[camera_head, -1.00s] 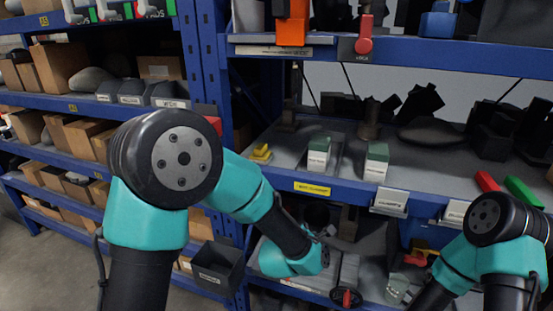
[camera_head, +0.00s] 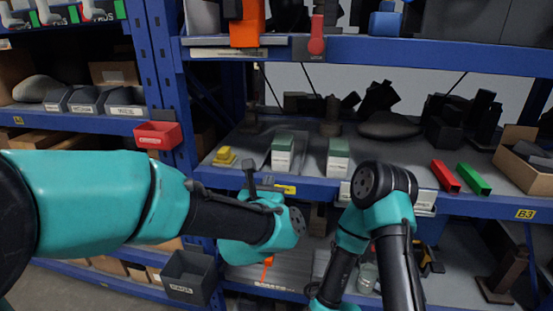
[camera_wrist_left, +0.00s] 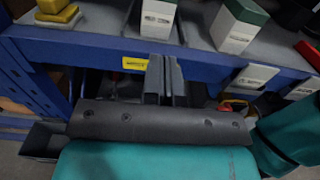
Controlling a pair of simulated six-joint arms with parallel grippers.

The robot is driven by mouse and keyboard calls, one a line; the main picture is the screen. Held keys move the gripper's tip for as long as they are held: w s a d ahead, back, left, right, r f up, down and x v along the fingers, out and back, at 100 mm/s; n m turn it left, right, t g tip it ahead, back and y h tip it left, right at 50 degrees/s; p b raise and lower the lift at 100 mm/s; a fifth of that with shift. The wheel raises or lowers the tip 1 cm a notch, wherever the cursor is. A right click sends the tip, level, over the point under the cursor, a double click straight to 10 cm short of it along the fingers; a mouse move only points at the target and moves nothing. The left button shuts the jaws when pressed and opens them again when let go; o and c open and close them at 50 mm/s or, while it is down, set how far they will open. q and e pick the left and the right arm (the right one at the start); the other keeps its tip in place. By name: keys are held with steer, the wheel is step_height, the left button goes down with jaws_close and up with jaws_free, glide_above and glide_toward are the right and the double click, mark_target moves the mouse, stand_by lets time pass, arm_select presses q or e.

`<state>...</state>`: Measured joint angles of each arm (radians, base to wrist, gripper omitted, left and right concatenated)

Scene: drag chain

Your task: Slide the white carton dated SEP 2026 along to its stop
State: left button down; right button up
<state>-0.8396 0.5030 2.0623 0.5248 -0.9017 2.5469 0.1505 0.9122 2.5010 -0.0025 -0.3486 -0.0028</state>
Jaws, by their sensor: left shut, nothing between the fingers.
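Two white cartons with green tops stand side by side on the middle shelf, the left carton (camera_head: 282,158) and the right carton (camera_head: 338,163). They also show at the top of the wrist view, the left carton (camera_wrist_left: 158,18) and the right carton (camera_wrist_left: 234,32). Their print is too small to read, so I cannot tell which is dated SEP 2026. My left gripper (camera_head: 249,172) is shut and empty by the shelf's front edge, left of both cartons in the head view. In the wrist view its fingers (camera_wrist_left: 165,75) point toward the left carton, apart from it. My right gripper is out of view.
A yellow block (camera_head: 224,157) stands left of the cartons. Red (camera_head: 445,176) and green (camera_head: 472,179) bars lie farther right. The blue shelf edge (camera_head: 320,188) runs in front of the cartons.

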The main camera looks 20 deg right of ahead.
mark_target(280, 154)
arm_select(q)
steer(key=x, duration=1.4)
